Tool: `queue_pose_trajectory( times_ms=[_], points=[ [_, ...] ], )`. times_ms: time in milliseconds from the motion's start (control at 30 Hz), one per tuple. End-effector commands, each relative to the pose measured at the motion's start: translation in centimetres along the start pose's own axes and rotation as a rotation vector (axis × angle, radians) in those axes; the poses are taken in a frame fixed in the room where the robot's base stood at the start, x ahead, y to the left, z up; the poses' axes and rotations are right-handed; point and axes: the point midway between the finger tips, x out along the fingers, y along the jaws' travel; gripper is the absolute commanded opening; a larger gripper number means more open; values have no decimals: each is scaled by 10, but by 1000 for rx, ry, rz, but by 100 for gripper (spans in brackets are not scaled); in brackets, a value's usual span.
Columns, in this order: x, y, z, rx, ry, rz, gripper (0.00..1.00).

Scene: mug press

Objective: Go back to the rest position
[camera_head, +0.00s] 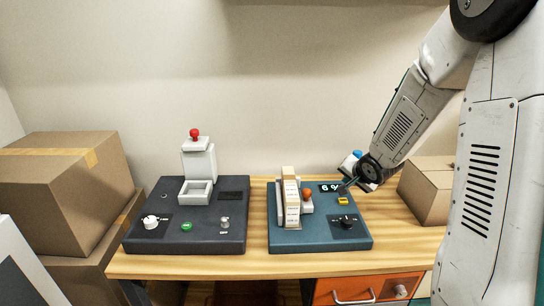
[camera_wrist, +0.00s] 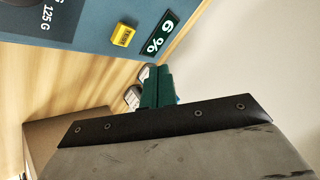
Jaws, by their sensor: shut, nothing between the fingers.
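My gripper (camera_head: 344,186) reaches in from the right in the head view, at the right side of the blue machine (camera_head: 292,240). In the wrist view my gripper (camera_wrist: 139,85) shows as green fingers with grey tips, held close together with nothing between them. The blue machine carries a beige block-like stack (camera_head: 290,200), an orange-brown knob (camera_head: 307,194), a yellow button (camera_head: 343,201), a black dial (camera_head: 347,222) and a display reading 6 %. The yellow button (camera_wrist: 123,35) and the display (camera_wrist: 160,34) also show in the wrist view. The fingers appear apart from the button.
A dark grey machine (camera_head: 160,228) with a white press (camera_head: 199,165) and red knob stands left on the wooden table (camera_head: 258,215). Cardboard boxes stand at the left (camera_head: 70,190) and behind my arm at right (camera_head: 425,190). An orange drawer (camera_head: 370,289) is below.

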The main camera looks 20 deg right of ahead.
Motion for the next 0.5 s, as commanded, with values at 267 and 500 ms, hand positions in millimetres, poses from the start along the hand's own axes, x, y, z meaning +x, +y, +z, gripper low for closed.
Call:
queue_pose_trajectory(
  times_ms=[267, 500],
  points=[
    [-3, 34, 13, -156, -65, 152, 0],
    [-75, 72, 46, -391, -279, 428, 0]
  ],
)
